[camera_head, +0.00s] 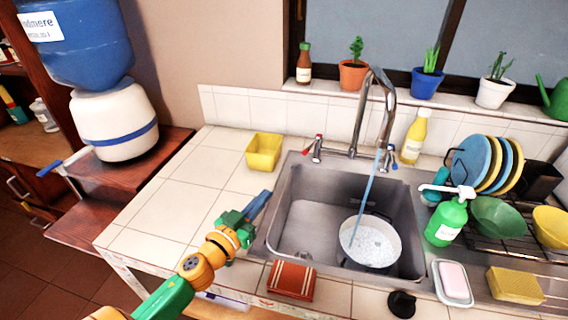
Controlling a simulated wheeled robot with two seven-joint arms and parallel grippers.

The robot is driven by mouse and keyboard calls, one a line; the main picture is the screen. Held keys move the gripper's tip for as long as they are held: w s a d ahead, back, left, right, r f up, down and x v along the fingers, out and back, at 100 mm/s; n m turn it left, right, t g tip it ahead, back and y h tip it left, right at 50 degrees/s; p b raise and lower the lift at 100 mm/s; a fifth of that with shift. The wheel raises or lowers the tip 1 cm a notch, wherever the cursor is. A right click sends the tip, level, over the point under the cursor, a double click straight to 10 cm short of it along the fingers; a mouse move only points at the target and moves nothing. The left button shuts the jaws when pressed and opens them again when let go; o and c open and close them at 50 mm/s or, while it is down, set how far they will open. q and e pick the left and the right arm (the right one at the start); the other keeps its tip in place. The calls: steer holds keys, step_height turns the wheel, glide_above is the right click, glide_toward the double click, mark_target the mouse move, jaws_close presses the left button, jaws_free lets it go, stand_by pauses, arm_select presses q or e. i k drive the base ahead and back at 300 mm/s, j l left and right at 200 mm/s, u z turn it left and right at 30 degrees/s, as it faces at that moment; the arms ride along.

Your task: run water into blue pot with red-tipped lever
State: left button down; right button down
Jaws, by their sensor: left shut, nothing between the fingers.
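A pot (371,243) sits in the sink's right part. A blue water stream (368,196) falls from the tall metal tap (386,110) into the pot, whose water surface looks bubbly. The red-tipped lever (317,147) is left of the tap's base, and a blue-tipped lever (391,160) is right of it. My left gripper (262,200) is shut and empty, over the counter by the sink's left edge, apart from lever and pot. My right gripper is not in view.
A steel sink (303,222) surrounds the pot. A yellow container (264,152) stands on the counter behind my gripper. A green soap bottle (446,221), a dish rack with plates (478,163) and a soap dish (453,283) are at right. The left counter is mostly clear.

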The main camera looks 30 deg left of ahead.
mark_target(318, 137)
steer(key=k, duration=0.9)
